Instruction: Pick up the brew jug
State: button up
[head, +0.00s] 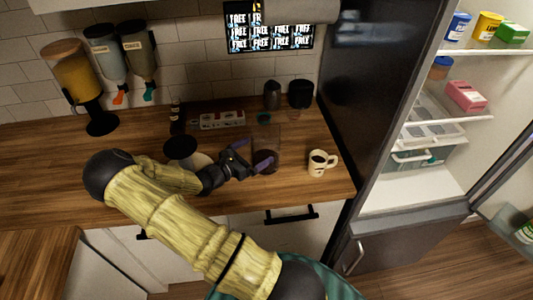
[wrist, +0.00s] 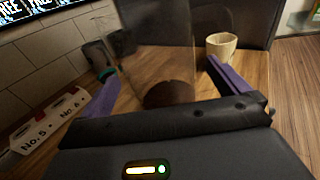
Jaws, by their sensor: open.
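The brew jug (head: 268,142) is a clear vessel with dark coffee in its bottom, upright on the wooden counter in the head view. In the wrist view the brew jug (wrist: 165,65) stands between the two purple fingers, its dark contents low in the middle. My gripper (head: 252,154) is open and low over the counter, with one finger on each side of the jug. In the wrist view my gripper (wrist: 160,72) shows a spread jaw. I cannot tell whether either finger touches the glass.
A mug (head: 319,163) stands right of the jug, close to the right finger in the wrist view. A white labelled strip (head: 222,120) lies behind, at left. Two dark containers (head: 272,95) (head: 300,93) stand farther back. An open fridge (head: 430,185) is at right.

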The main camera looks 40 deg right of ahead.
jog(key=d+p, duration=0.1)
jog(key=d, duration=0.1)
jog(key=d+p, duration=0.1)
jog(key=d, duration=0.1)
jog(key=shift+w+d+f, duration=0.1)
jog(key=shift+w+d, duration=0.05)
jog(key=shift+w, duration=0.05)
jog(key=shift+d+f+p, duration=0.15)
jog(key=shift+d+p, duration=0.15)
jog(key=shift+d, duration=0.1)
jog(key=shift+c, duration=0.4)
jog(key=c, duration=1.2)
jog(key=shift+o, duration=0.2)
jog(key=shift+r, duration=0.25)
jog(key=shift+r+b, duration=1.3)
jog(key=shift+r, duration=3.5)
